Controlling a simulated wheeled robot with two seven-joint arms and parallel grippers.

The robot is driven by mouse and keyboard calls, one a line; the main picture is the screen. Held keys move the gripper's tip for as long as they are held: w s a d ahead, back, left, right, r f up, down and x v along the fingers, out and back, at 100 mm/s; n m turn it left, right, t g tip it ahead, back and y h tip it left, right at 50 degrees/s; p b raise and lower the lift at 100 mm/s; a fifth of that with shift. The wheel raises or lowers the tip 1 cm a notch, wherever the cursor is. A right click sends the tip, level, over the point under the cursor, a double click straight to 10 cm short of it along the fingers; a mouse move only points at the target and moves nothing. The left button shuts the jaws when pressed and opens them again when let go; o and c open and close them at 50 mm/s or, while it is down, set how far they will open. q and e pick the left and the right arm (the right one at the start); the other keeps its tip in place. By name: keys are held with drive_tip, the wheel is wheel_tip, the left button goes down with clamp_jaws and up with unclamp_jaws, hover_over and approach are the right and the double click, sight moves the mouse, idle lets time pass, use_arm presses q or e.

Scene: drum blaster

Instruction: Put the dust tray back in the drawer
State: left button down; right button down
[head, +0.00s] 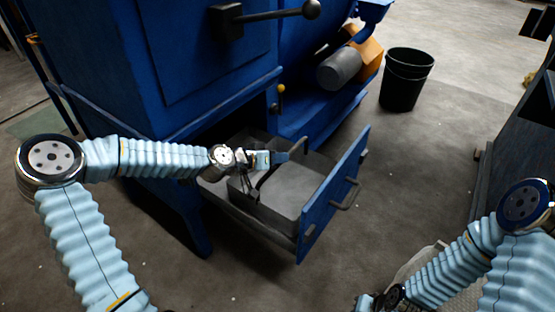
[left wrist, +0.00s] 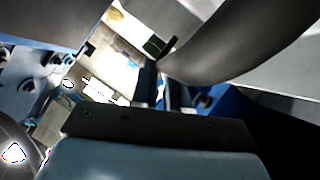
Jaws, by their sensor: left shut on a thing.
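The grey dust tray (head: 292,190) is at the pulled-out drawer, inside its outline behind the blue drawer front (head: 335,195). I cannot tell whether it rests fully on the drawer floor. My left gripper (head: 284,157) reaches in from the left over the tray and is shut on its handle (head: 298,147). In the left wrist view the left gripper's fingers (left wrist: 162,88) close at the end of a dark curved bar, which looks like the handle (left wrist: 225,45). My right gripper (head: 366,300) is at the bottom edge, partly cut off, its jaws unclear.
The blue machine cabinet (head: 205,70) rises above the drawer, with a black lever (head: 265,15) on it. A black bin (head: 406,80) stands at the back right. The floor (head: 410,165) right of the drawer is clear. A dark cabinet (head: 520,110) stands at the far right.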

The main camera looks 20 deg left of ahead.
use_arm(q)
drive_tip(key=c, duration=1.1)
unclamp_jaws()
drive_tip(key=shift+p+v, duration=1.25)
drive_tip(key=shift+v, duration=4.75)
drive_tip(key=shift+d, duration=0.1)
